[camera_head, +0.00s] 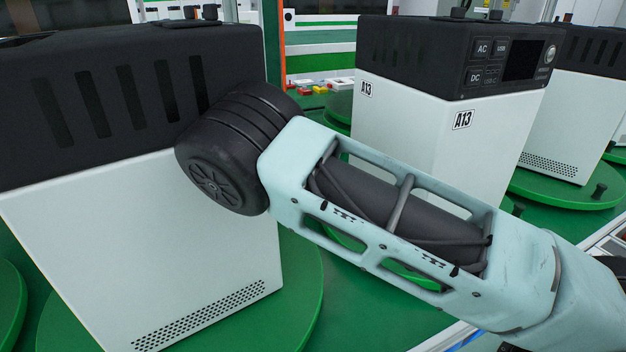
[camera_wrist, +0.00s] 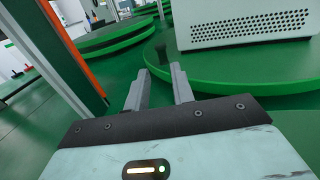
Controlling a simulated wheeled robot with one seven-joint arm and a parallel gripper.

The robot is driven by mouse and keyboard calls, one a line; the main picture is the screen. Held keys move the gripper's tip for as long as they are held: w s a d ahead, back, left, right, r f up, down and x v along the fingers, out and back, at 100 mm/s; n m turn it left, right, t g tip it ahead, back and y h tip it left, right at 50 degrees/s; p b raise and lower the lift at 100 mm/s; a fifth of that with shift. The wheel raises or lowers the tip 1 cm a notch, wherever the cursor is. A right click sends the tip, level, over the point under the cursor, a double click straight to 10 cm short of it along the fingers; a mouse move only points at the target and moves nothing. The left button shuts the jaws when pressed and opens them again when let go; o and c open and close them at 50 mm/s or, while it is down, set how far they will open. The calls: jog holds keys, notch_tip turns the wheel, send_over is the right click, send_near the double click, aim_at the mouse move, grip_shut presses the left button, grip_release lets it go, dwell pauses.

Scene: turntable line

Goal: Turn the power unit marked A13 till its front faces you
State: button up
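The power unit marked A13 (camera_head: 400,120) stands upright right of centre in the head view, with a black top and a white lower body. A13 labels show on two adjoining faces. Its front panel (camera_head: 505,62), with AC, USB and DC marks, a dark screen and a knob, is angled toward the right of the picture. Its green turntable (camera_head: 340,106) is partly hidden by my arm. My gripper (camera_wrist: 160,70) shows in the wrist view with its two fingers apart and nothing between them. It is hidden in the head view.
Another black-and-white unit (camera_head: 150,240) stands close on the left, on a green turntable (camera_head: 300,300). A third unit (camera_head: 570,115) stands at the right. In the wrist view, a white vented unit (camera_wrist: 240,25) sits on a turntable (camera_wrist: 215,75) beside my fingers. An orange-edged post (camera_wrist: 75,50) stands left.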

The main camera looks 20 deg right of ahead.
jog(key=shift+v, duration=2.55)
jog(key=shift+s+d+r+y, duration=0.2)
jog(key=shift+d+r+y, duration=0.05)
jog(key=shift+y, duration=0.05)
jog(key=s+r+m+g+y+p, duration=0.1)
jog(key=s+r+m+y+p, duration=0.2)
jog(key=s, duration=0.8)
jog(key=s+r+m+g+y+p, duration=0.1)
jog(key=s+r+m+y+p, duration=0.3)
jog(key=s+r+y, duration=0.4)
jog(key=s+a+r+m+g+y+p, duration=0.1)
jog(key=s+r+m+y+p, duration=0.3)
jog(key=s, duration=1.1)
notch_tip(320, 180, up, 3)
jog(key=m+g+y, duration=0.1)
jog(key=m+y, duration=0.1)
jog(key=shift+s+f+y, duration=0.25)
jog(key=shift+s+y, duration=0.05)
jog(key=shift+s, duration=0.05)
